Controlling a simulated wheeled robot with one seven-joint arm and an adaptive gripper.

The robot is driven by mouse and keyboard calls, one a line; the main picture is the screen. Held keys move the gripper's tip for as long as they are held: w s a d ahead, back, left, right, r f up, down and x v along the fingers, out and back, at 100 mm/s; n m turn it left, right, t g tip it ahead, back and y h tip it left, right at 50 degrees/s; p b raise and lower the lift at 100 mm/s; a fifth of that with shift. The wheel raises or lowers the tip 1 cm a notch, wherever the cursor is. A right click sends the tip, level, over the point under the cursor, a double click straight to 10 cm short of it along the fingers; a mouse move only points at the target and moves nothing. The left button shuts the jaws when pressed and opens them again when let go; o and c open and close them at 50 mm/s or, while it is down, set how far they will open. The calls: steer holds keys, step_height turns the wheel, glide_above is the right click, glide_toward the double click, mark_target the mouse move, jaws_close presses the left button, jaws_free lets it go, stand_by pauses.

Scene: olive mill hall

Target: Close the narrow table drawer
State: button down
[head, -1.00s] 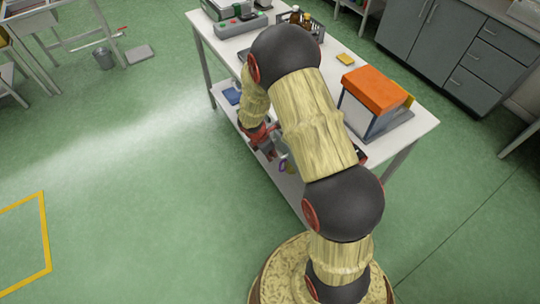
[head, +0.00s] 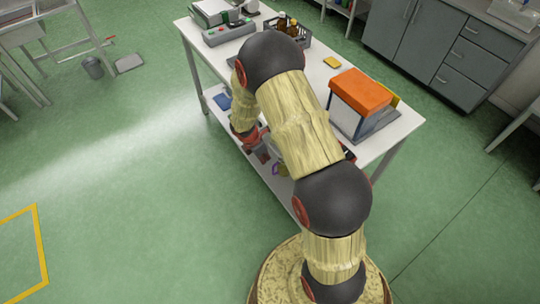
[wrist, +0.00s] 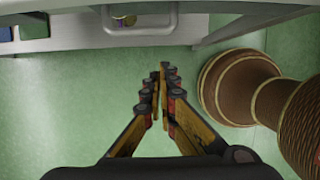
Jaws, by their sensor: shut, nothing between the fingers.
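The white table (head: 407,125) stands in front of me in the head view. In the wrist view a grey U-shaped drawer handle (wrist: 140,30) shows at the top, under the table's pale edge (wrist: 240,8). How far the narrow drawer stands out cannot be told; my arm hides its front in the head view. My gripper (wrist: 165,66) is shut and empty. Its fingertips lie below and a little right of the handle in the wrist view, apart from it, over green floor. In the head view only part of the gripper shows beside the table's near side.
An orange-lidded box (head: 361,92), a yellow sponge-like block (head: 332,62), a crate with bottles (head: 292,32) and a scale-like device (head: 229,33) stand on the tabletop. A lower shelf (head: 215,92) holds small items. Grey cabinets (head: 420,45) stand behind.

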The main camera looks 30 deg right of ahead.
steer(key=p+v, duration=0.2)
steer(key=v, duration=0.8)
steer(key=s+a+r+m+g, duration=0.2)
steer(key=s+r+m, duration=0.2)
steer(key=s+m, duration=0.45)
steer(key=s+a+r+m+t+y+b, duration=0.1)
steer(key=s+a+r+m+t, duration=0.1)
steer(key=s+r, duration=0.3)
steer(key=s+a+r+m+t+y+b, duration=0.1)
steer(key=s+a+r+m+t, duration=0.2)
steer(key=r, duration=0.9)
steer(key=s+a+r+m+t+y+b, duration=0.1)
steer(key=s+a+r+m, duration=0.3)
steer(key=r, duration=0.5)
steer(key=s+m+t, duration=0.1)
steer(key=s, duration=0.1)
steer(key=shift+s+a+r+b, duration=0.15)
steer(key=shift+s+a+b, duration=0.15)
steer(key=shift+s+b, duration=0.1)
